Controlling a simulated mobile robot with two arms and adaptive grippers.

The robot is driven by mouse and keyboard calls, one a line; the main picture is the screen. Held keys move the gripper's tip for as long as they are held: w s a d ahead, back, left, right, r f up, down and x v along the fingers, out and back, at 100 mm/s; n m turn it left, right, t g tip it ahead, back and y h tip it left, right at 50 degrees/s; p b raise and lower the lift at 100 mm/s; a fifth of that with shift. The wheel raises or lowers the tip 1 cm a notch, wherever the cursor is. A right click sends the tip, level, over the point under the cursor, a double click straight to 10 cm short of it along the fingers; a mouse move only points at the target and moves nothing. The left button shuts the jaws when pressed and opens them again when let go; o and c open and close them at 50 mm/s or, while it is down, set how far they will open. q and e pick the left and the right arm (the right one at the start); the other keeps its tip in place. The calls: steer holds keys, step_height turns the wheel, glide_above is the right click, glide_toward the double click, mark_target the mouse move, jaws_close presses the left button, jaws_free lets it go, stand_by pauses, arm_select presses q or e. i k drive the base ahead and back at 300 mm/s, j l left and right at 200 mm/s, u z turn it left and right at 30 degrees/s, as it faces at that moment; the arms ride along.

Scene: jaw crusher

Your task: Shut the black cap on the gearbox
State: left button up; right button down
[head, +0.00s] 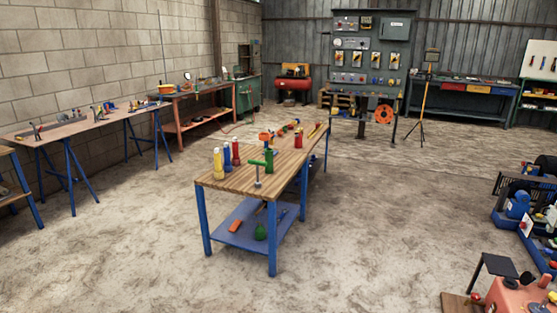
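I see no gripper or arm of mine in the head view. At the bottom right corner stands a pinkish-red housing (512,298), cut off by the frame edge. It may be the gearbox, but I cannot tell for sure. Small dark parts (527,278) stick up on its top. A flat black plate (497,265) on a thin post stands beside it, tilted. I cannot tell which dark part, if any, is the black cap.
A wooden workbench (222,178) with blue legs stands in the middle, bearing bottles and tools. Blue machinery (517,206) stands at the right edge. More benches (75,130) line the left wall. The concrete floor (380,215) between the workbench and the machinery is clear.

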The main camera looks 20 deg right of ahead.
mark_target(527, 277)
steer(key=i+l+z, duration=0.25)
steer(key=i+z, duration=0.2)
steer(key=i, duration=0.25)
steer(key=i+z, duration=0.5)
steer(key=i, duration=0.15)
steer(key=i+j+z, duration=0.25)
steer(key=i+z, duration=0.2)
steer(key=i, duration=0.25)
steer(key=i+l+z, duration=0.15)
steer(key=i+z, duration=0.6)
steer(key=i, duration=0.15)
steer(key=i+j+z, duration=0.15)
steer(key=i+z, duration=0.25)
